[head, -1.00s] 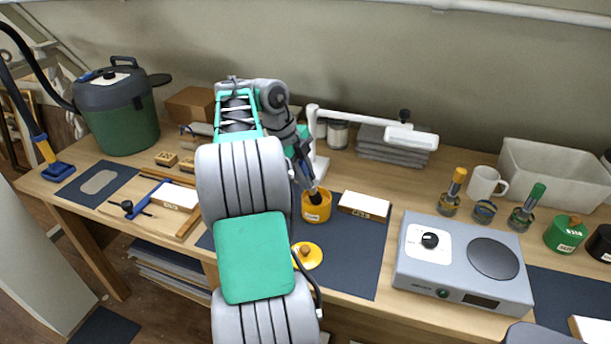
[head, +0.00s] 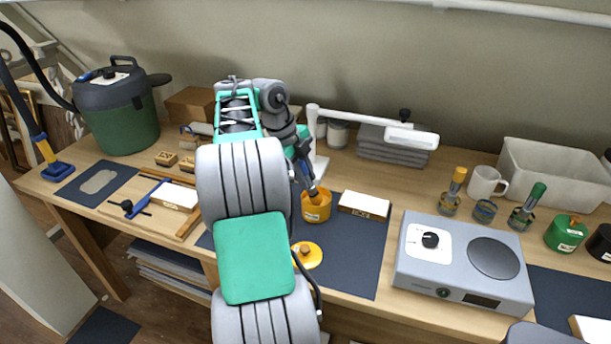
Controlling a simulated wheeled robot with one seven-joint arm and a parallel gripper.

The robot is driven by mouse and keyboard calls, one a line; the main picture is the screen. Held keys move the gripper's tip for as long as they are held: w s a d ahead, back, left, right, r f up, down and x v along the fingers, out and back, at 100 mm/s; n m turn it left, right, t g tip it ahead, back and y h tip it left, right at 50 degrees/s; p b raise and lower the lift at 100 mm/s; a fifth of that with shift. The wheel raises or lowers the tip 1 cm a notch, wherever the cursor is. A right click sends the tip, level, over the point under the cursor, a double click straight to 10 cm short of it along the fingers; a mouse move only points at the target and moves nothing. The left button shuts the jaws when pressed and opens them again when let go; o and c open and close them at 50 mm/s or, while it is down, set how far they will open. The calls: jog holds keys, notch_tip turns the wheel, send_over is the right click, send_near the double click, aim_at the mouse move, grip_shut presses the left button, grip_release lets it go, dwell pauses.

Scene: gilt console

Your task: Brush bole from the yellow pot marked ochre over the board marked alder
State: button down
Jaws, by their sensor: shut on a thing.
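The yellow pot (head: 316,207) stands open on the dark mat (head: 360,250), with a small label on its front too small to read. Its yellow lid (head: 307,255) with a knob lies on the mat in front of it. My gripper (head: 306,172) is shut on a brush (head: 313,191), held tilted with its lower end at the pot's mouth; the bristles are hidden. A white board (head: 364,204) with a labelled wooden edge lies just right of the pot. Another white board (head: 178,196) lies at left near a blue clamp. I cannot read either board's label.
A grey hot plate (head: 465,262) stands right of the mat. Jars with yellow and green tops, a white mug (head: 487,182), a green pot (head: 566,233) and a pale bin (head: 555,175) stand further right. A white lamp (head: 370,122) arm reaches over the back.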

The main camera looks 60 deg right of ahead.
jog(key=shift+f, duration=0.1)
notch_tip(320, 180, up, 7)
jog(key=p, duration=0.6)
jog(key=shift+p, duration=0.4)
jog(key=shift+w, duration=0.1)
